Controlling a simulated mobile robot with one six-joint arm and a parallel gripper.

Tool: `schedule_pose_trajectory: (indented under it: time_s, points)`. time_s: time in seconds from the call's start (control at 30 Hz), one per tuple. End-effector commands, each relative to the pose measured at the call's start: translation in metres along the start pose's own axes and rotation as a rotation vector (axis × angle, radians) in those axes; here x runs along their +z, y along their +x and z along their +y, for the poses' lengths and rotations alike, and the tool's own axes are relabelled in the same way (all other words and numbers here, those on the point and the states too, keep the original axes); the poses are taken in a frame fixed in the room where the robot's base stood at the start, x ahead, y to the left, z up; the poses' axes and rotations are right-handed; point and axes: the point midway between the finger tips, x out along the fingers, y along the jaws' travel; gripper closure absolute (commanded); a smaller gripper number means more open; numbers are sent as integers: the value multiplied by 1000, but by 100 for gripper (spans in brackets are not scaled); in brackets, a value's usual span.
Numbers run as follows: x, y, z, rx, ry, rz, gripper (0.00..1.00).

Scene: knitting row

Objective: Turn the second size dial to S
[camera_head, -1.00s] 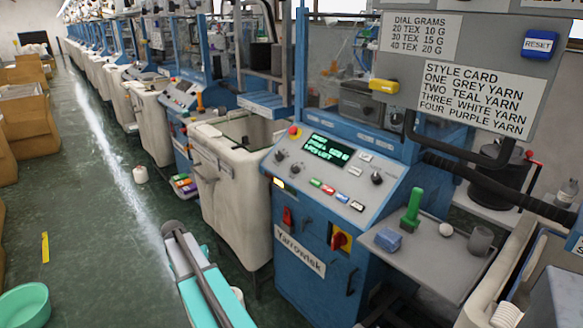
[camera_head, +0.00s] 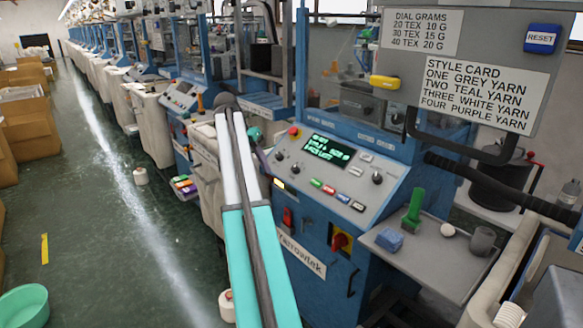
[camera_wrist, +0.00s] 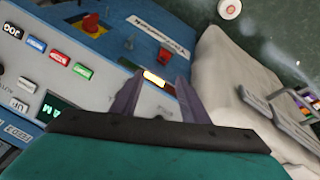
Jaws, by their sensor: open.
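The blue knitting machine's sloped grey control panel (camera_head: 335,185) stands in the middle of the head view. It carries small dark knobs at its left end (camera_head: 280,156) and a larger black dial (camera_head: 377,178) on the right. I cannot read their labels or settings, nor tell which is the second size dial. My gripper (camera_head: 265,158) is at the panel's left edge, partly hidden behind my arm. In the wrist view my gripper (camera_wrist: 158,88) has its two purple fingers apart and nothing between them is held; a lit indicator (camera_wrist: 155,79) shows beyond. The left knobs are not clear there.
A green display (camera_head: 328,149) and several coloured buttons (camera_head: 329,190) share the panel. A red emergency knob (camera_head: 294,132) sits above. A side shelf (camera_head: 430,248) holds a green tool (camera_head: 413,209) and a blue block (camera_head: 389,240). A white bin (camera_head: 205,165) stands left.

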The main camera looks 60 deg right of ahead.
Motion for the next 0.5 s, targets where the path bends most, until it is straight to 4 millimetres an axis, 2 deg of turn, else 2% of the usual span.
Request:
schedule_pose_trajectory:
  time_s: [0.03, 0.2, 0.33, 0.5]
  points:
    - [-19, -16, 13, 1, 41, 9, 59]
    - [-56, -51, 52, 11, 143, 30, 59]
    - [-70, -67, 69, 14, 187, 38, 59]
    - [-74, -72, 76, 17, 203, 41, 59]
